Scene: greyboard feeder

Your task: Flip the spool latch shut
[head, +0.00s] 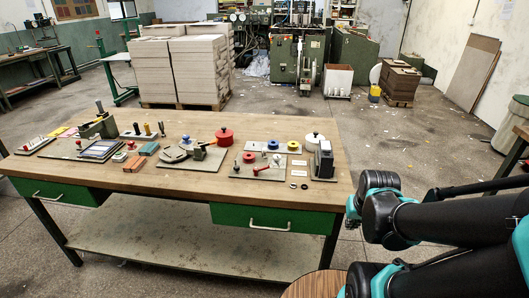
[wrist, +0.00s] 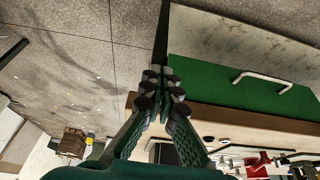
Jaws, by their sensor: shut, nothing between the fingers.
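Small fixtures stand on the wooden bench top. A board (head: 238,175) near the bench's right part bears a lever-like piece with a red knob (head: 256,170) and a red disc (head: 249,157). This may be the spool latch; it is too small to tell its position. Behind it, another board holds a blue spool-like piece (head: 273,144) and a yellow one (head: 293,146). In the wrist view, a red part (wrist: 259,160) shows at the lower right. My gripper (wrist: 160,87) is shut and empty, beside the bench and apart from the fixtures. Its fingers are not clearly seen in the head view.
The bench (head: 170,190) has green drawers with a white handle (wrist: 263,77). A dark upright box (head: 323,159) stands near its right edge, with a white lidded pot (head: 314,143) behind.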

